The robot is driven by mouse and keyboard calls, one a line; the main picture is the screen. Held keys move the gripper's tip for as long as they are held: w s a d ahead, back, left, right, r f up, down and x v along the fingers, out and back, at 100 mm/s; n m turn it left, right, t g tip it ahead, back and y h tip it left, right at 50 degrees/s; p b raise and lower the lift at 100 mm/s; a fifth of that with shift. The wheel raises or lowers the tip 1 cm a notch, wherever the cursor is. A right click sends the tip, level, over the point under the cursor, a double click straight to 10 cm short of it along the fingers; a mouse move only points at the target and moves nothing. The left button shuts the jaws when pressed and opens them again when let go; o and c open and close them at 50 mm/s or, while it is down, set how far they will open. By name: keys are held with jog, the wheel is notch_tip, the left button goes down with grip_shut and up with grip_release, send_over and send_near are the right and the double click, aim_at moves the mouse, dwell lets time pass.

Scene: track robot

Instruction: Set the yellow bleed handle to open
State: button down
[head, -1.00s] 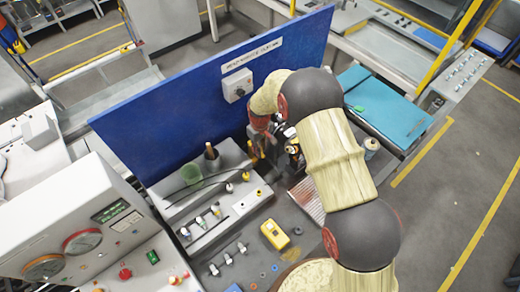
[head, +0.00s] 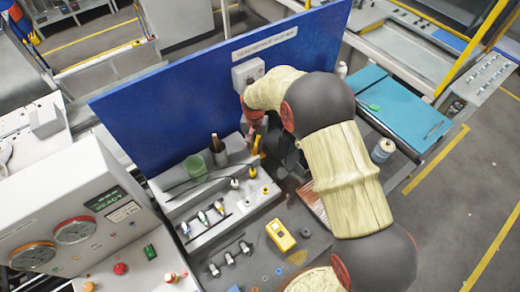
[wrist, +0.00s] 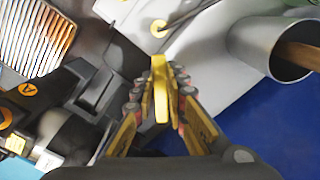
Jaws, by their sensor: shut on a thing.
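The yellow bleed handle (wrist: 160,72) is a flat upright lever in the middle of the wrist view. My gripper (wrist: 160,100) is shut on it, with one ridged finger on each side. In the head view a yellow piece (head: 257,146) shows beside my wrist, in front of the blue panel. My arm hides most of the gripper there. The handle's pivot and any open or shut marking cannot be made out.
A grey cup with a wooden stick (wrist: 268,48) stands right of the handle. Black fittings (wrist: 75,110) and a ribbed metal plate (wrist: 35,35) lie left. The blue panel (head: 190,110) rises behind. A yellow meter (head: 281,235) lies on the bench.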

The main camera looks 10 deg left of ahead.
jog(key=a+m+b, duration=0.1)
jog(key=a+m, duration=0.1)
jog(key=m, duration=0.1)
jog(key=shift+w+a+f+m+b, duration=0.1)
jog(key=shift+w+a+m+b, duration=0.1)
jog(key=shift+m+b, duration=0.15)
jog(key=shift+w+a+m+b, duration=0.35)
jog(key=shift+a+m, duration=0.2)
jog(key=shift+m, duration=0.45)
jog(key=shift+w+a+m+b, duration=0.2)
jog(key=shift+a+m+b, duration=0.25)
jog(key=shift+m, duration=0.5)
jog(key=shift+a, duration=0.1)
jog(key=c, duration=1.8)
grip_release()
jog(key=shift+o, duration=0.2)
jog(key=shift+r, duration=0.25)
notch_tip(320, 180, up, 12)
jog(key=shift+f, duration=0.15)
